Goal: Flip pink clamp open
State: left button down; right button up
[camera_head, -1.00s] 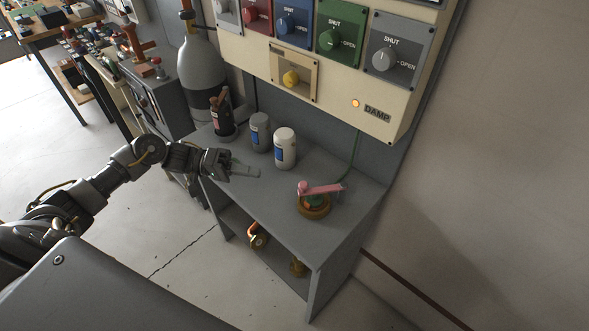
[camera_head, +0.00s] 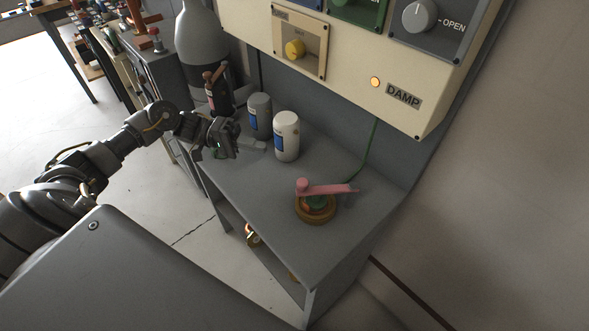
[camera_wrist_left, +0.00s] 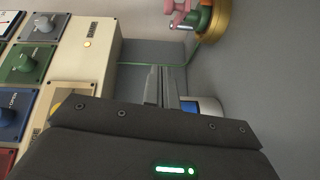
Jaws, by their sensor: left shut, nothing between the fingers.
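The pink clamp (camera_head: 328,188) is a flat pink lever with a round knob at its left end. It sits over a green part on a round brass base (camera_head: 315,212), on the grey bench top. The lever lies about level, pointing right. In the left wrist view the clamp (camera_wrist_left: 184,14) shows at the top edge, partly cut off. My left gripper (camera_head: 262,147) is shut and empty, above the left part of the bench, apart from the clamp and to its left. Its closed fingers also show in the left wrist view (camera_wrist_left: 162,80). My right gripper is not in view.
A white bottle (camera_head: 286,137) and a grey bottle (camera_head: 260,114) stand close behind my left gripper. A dark bottle (camera_head: 218,90) stands farther left. The cream panel (camera_head: 350,66) overhangs the bench's back. Bench top between gripper and clamp is clear.

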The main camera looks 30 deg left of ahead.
pick_arm(q)
jog(key=s+d+p, duration=0.1)
jog(key=d+p, duration=0.4)
jog(key=d, duration=0.6)
jog(key=shift+s+d+f, duration=0.3)
jog(key=shift+s+f, duration=0.05)
jog(key=shift+f, duration=0.1)
